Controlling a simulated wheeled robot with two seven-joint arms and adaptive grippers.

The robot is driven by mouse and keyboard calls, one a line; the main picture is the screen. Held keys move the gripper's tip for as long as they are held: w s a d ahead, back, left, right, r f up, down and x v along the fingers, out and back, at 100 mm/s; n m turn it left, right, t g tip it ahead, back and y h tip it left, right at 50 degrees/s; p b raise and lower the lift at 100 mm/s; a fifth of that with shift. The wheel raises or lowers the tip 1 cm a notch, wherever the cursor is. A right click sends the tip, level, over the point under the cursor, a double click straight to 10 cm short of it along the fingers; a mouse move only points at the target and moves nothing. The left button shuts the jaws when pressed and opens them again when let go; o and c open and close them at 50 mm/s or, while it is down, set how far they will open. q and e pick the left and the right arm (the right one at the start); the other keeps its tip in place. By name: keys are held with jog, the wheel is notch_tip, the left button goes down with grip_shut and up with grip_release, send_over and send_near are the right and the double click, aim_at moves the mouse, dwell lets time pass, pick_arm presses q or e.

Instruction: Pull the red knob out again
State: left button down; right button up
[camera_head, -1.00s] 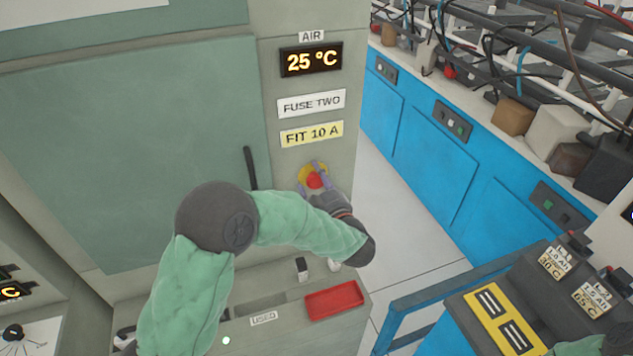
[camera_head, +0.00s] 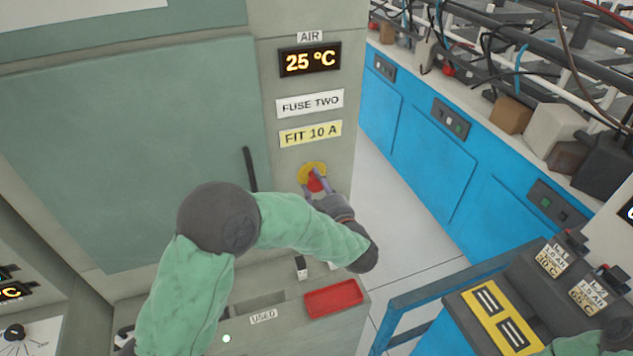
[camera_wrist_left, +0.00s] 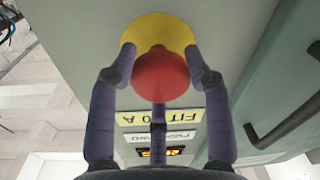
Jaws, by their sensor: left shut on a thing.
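The red knob (camera_head: 315,185) sits in front of a round yellow plate (camera_head: 312,168) on the grey cabinet's narrow front panel, under the "FIT 10 A" label. My left gripper (camera_head: 317,188) is shut on the knob. In the left wrist view the red knob (camera_wrist_left: 160,77) lies between the purple fingers, with the yellow plate (camera_wrist_left: 158,28) behind it. One finger is on each side and a third is below it in the picture. The knob's stem is hidden behind its head. My right gripper is out of view.
A black door handle (camera_head: 249,168) is left of the knob. Below are a red tray (camera_head: 334,299) and a bin marked "USED" (camera_head: 264,317). Blue cabinets (camera_head: 430,150) stand at the right across a bare floor gap. A blue rail (camera_head: 430,292) is at lower right.

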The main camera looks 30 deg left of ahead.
pick_arm(q)
jog(key=c, duration=0.6)
grip_release()
jog(key=shift+d+f, duration=0.1)
jog(key=shift+f, duration=0.15)
jog(key=shift+o, duration=0.6)
jog(key=shift+r, duration=0.1)
jog(key=shift+s+d, duration=0.1)
jog(key=v, duration=1.1)
jog(key=shift+s+d, duration=0.3)
